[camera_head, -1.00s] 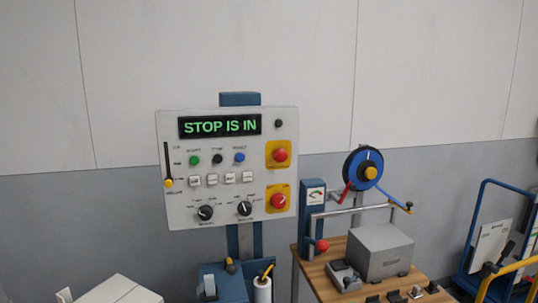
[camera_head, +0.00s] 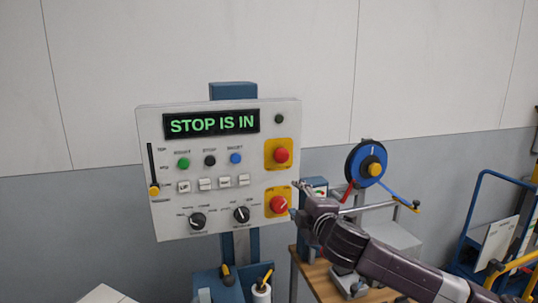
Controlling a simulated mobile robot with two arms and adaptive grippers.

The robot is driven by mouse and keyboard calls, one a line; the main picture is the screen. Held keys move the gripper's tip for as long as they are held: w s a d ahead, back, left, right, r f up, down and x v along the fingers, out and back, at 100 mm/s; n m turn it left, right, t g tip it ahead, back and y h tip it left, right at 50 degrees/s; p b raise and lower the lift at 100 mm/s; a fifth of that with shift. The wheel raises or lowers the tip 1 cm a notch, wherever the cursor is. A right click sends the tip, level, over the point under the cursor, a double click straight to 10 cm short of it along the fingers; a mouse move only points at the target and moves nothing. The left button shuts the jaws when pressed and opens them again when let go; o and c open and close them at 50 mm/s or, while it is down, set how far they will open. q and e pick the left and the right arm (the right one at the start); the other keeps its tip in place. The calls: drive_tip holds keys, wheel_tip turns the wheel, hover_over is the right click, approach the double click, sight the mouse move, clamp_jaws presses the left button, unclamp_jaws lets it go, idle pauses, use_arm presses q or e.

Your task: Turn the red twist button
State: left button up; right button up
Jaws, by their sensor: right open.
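A light grey control panel (camera_head: 150,220) stands on a blue post, and its display (camera_head: 211,123) reads "STOP IS IN" in green. Two red buttons sit on yellow plates at its right side. The lower red button (camera_head: 278,204) has pale marks on its face and looks like the twist one; the upper red button (camera_head: 281,155) is plain. My right gripper (camera_head: 296,199) is open and empty, just right of the lower button, at the panel's right edge. I cannot tell whether a finger touches the button. My left gripper is out of view.
The panel also carries dark knobs (camera_head: 198,221), white keys, small coloured buttons and a yellow-tipped slider (camera_head: 154,191). A wooden bench (camera_head: 316,277) with a blue wheel (camera_head: 357,164) is at right, partly behind my right arm. A blue cart (camera_head: 467,235) stands further right.

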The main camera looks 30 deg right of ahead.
drive_tip(key=n+t, duration=0.2)
approach(283, 157)
drive_tip(key=x, duration=0.2)
drive_tip(key=p+x, duration=0.3)
drive_tip(key=x, duration=0.4)
drive_tip(key=shift+w+r+p, duration=0.1)
drive_tip(key=shift+r+p, duration=0.05)
drive_tip(key=shift+p, duration=0.2)
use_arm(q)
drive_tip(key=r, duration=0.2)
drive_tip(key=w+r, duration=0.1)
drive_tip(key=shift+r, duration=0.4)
use_arm(e)
drive_tip(key=shift+w, duration=0.2)
